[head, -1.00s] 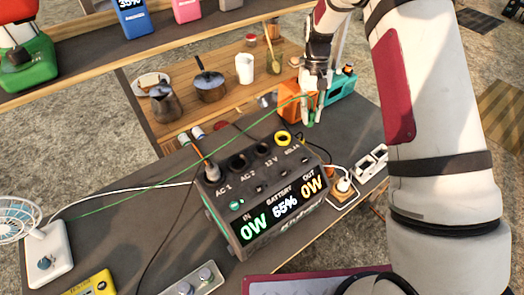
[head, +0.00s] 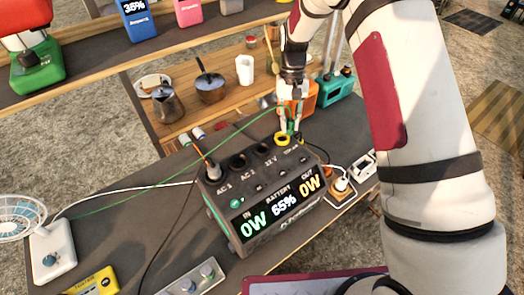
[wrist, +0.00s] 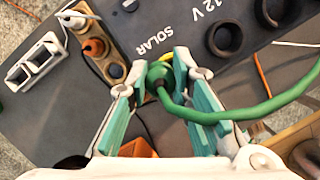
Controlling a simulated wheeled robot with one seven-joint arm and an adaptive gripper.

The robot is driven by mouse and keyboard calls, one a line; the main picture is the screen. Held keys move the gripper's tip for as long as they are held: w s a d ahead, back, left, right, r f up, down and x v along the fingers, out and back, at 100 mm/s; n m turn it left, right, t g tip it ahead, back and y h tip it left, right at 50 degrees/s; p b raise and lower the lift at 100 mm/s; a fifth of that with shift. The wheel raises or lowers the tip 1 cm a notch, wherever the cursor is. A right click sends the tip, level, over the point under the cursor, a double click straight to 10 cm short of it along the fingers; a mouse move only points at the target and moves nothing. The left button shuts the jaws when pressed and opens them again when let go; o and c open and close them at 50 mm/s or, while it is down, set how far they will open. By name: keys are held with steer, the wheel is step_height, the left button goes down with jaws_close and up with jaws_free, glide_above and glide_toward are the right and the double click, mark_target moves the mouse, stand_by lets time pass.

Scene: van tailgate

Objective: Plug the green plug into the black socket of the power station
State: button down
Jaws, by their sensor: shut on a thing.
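The green plug (wrist: 157,74) is between the fingers of my gripper (wrist: 158,80) in the wrist view, its green cable (wrist: 245,115) looping to the right. In the head view my gripper (head: 289,128) is low over the yellow-ringed SOLAR socket (head: 281,141) at the right end of the power station (head: 265,190). A sliver of yellow (wrist: 166,57) shows behind the plug. Two black-ringed sockets, 12 V (head: 265,149) and AC 2 (head: 237,161), are empty, to the left of my gripper. I cannot tell whether the plug touches the power station.
A power strip (head: 341,191) and a white double adapter (head: 364,166) lie to the right. An orange and a teal device (head: 334,89) stand behind my gripper. A fan (head: 50,250) is at left.

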steer(key=shift+s+a+p, duration=0.15)
steer(key=shift+s+a, duration=0.5)
steer(key=shift+a, duration=0.75)
steer(key=shift+s+a+p, duration=0.2)
steer(key=shift+s+a, duration=0.45)
steer(key=shift+a, duration=0.75)
steer(key=shift+s+a+p, duration=0.15)
steer(key=shift+s+a, duration=0.5)
steer(key=shift+a, duration=0.75)
steer(key=shift+f+b, duration=0.55)
steer(key=shift+f, duration=1.1)
steer(key=c, duration=1.4)
jaws_free()
steer(key=shift+o, duration=0.2)
steer(key=v, duration=1.2)
